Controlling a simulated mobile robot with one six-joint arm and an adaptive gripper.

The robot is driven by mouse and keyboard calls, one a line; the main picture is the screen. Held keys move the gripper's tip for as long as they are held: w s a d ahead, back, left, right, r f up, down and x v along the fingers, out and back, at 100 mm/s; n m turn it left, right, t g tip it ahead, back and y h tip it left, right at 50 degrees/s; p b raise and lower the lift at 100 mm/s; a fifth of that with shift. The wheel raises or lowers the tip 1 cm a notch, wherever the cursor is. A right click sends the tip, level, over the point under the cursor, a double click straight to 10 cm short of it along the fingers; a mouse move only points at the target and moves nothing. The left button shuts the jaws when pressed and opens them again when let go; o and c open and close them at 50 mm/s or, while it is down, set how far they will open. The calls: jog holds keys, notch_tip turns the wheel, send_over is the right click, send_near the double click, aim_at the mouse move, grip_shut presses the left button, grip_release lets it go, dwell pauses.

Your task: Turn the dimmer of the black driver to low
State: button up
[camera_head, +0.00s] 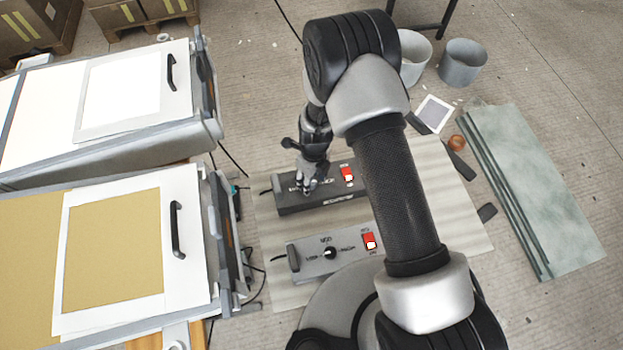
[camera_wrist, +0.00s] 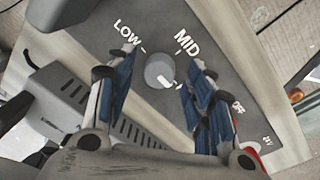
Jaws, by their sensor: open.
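The black driver (camera_head: 287,208) is a long dark box on the floor board in the head view, under my gripper (camera_head: 308,187). In the wrist view its dark face (camera_wrist: 230,75) carries a round grey dimmer knob (camera_wrist: 157,68) with a white pointer mark. The mark points to the lower right, away from the LOW label (camera_wrist: 127,32) and past the MID label (camera_wrist: 187,42). The third label is hidden behind a finger. My gripper (camera_wrist: 148,84) is open, its blue-padded fingers on either side of the knob; contact cannot be told.
A light grey driver (camera_head: 305,262) with a black knob and red switch lies nearer. The black driver's red switch (camera_head: 347,174) is right of my gripper. Mould benches (camera_head: 190,240) stand left. Two buckets (camera_head: 463,62) and a greenish panel (camera_head: 550,200) are at right.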

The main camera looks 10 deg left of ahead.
jog(key=shift+c, duration=0.5)
jog(key=c, duration=1)
